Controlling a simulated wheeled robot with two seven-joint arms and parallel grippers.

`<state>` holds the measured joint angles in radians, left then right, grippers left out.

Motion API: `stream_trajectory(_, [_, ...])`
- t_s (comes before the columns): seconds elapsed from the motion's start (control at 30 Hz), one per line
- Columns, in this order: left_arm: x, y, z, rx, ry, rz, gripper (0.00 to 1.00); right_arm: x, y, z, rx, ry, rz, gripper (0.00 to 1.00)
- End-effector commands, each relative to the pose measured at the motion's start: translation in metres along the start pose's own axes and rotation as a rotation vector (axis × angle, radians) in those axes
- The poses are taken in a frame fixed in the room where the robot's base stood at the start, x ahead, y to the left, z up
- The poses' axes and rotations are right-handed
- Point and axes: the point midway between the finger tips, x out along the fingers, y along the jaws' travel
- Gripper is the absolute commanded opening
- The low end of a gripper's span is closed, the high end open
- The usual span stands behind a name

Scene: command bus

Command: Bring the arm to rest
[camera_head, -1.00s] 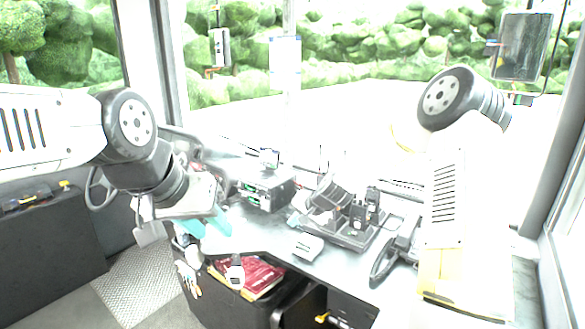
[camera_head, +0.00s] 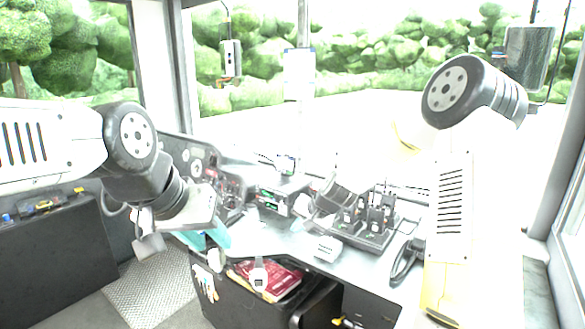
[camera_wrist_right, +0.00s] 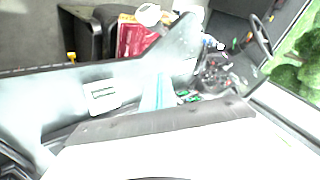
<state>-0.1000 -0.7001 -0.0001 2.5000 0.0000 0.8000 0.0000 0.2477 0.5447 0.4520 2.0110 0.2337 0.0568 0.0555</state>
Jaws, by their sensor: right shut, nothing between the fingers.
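My left arm comes in from the left in the head view. Its gripper (camera_head: 213,238) points down beside the dashboard, with teal fingertips partly hidden by its grey wrist; whether they are apart is not clear. My right arm (camera_head: 447,230) stands at the right, bent at a dark round joint. In the right wrist view, the teal fingers of the right gripper (camera_wrist_right: 160,92) are together and empty, over the pale counter (camera_wrist_right: 40,115).
A small white device (camera_head: 327,247) lies on the counter near a charger with several radios (camera_head: 370,225) and a black handset (camera_head: 407,260). A red book (camera_head: 268,278) is in the dark bin below. A dark cabinet (camera_head: 50,260) stands at the left. The patterned floor (camera_head: 150,292) is clear.

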Motion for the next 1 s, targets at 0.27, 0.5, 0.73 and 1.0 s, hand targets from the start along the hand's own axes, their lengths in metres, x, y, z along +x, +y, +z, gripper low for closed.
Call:
stream_trajectory(0.27, [0.0,0.0,0.0,0.0,0.0,0.0,0.36,-0.06,-0.009,0.005,-0.11,-0.002,0.05,0.0])
stream_trajectory(0.5, [0.0,0.0,0.0,0.0,0.0,0.0,0.36,-0.153,-0.011,0.025,-0.236,0.0,0.13,0.0])
stream_trajectory(0.73, [0.0,0.0,0.0,0.0,0.0,0.0,0.36,-0.256,0.001,0.07,-0.324,0.005,0.205,0.0])
stream_trajectory(1.0, [0.0,0.0,0.0,0.0,0.0,0.0,0.36,-0.34,0.028,0.136,-0.363,0.009,0.236,0.0])
